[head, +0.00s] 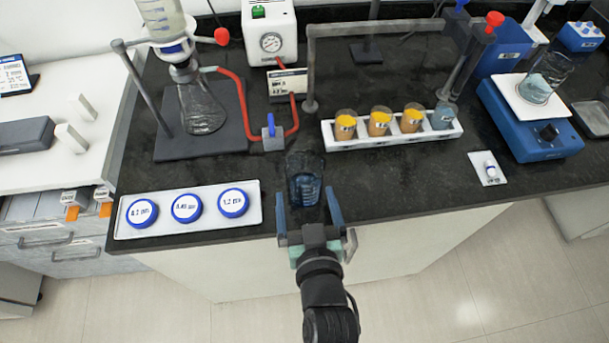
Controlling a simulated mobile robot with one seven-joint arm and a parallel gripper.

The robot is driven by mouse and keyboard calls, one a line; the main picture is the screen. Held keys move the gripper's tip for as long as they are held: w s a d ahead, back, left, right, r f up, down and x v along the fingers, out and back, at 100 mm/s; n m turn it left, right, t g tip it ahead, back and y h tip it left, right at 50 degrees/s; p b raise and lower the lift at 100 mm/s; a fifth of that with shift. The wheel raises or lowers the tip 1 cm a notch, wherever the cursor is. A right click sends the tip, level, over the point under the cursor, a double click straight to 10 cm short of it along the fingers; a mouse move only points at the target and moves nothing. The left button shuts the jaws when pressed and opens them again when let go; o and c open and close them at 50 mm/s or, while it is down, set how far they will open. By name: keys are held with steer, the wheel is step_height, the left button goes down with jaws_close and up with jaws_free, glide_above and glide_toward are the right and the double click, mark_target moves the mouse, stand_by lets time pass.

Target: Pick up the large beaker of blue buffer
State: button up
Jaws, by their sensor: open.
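A clear beaker of blue liquid (305,178) stands upright on the black bench top near its front edge, in the middle of the head view. My gripper (305,195) reaches in from the front with its two blue fingers spread apart. The fingertips lie on the left and right of the beaker's lower part in the picture, with a gap visible on each side. I cannot tell how far the fingers reach along it in depth. The gripper body hides nothing of the beaker's upper part.
A white tray with three blue-capped discs (186,208) lies close on the left. A white rack of amber-filled cups (393,131) stands behind right. A filter flask (203,108) with a red hose stands back left. A blue stirrer (530,125) carries another beaker (543,80) at right.

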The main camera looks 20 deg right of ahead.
mark_target(302, 171)
steer(key=shift+x, duration=1)
steer(key=shift+d+r+p+x, duration=0.15)
steer(key=shift+p+x, duration=0.1)
steer(key=shift+x, duration=1.15)
steer(key=shift+d+r+p+x, duration=0.1)
steer(key=shift+p+x, duration=0.15)
steer(key=shift+x, duration=1.15)
steer(key=shift+a, duration=0.1)
steer(key=c, duration=1.3)
steer(key=shift+r, duration=0.2)
